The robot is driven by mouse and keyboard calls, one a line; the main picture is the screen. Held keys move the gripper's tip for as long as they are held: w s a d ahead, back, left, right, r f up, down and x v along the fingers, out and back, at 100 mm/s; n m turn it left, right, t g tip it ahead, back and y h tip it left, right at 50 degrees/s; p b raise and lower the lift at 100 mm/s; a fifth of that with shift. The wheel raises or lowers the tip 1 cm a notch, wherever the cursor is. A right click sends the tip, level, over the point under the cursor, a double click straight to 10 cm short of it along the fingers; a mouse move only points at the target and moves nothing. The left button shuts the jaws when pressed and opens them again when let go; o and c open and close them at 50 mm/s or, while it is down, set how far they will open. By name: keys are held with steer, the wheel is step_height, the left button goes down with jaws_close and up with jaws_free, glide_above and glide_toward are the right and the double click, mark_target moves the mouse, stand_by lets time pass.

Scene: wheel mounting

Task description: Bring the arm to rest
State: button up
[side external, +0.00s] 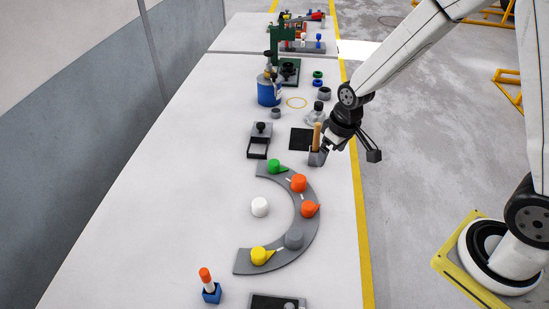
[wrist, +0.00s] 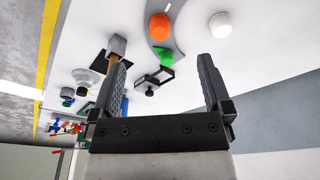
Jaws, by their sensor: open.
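My gripper (side external: 328,146) is over the right side of the white table, close to a grey block (side external: 316,158) with an upright wooden handle (side external: 317,135). In the wrist view my gripper (wrist: 162,64) has its two dark fingers wide apart with nothing between them. There the grey block (wrist: 117,45) and its handle lie just beyond the left fingertip, and the finger partly hides the handle. I cannot tell whether the finger touches it. My white arm reaches in from the right.
A curved grey track (side external: 313,222) carries several coloured pieces. A white knob (side external: 260,207) stands inside its curve. A blue bottle (side external: 269,94), a black square (side external: 302,139) and a black-framed fixture (side external: 258,146) stand nearby. The table's left side (side external: 160,190) is clear.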

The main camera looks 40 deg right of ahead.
steer(key=s+r+m, duration=0.1)
steer(key=s+r, duration=0.3)
steer(key=s, duration=0.6)
steer(key=shift+s+r+t, duration=0.15)
steer(key=shift+s+t, duration=0.15)
steer(key=shift+s, duration=0.05)
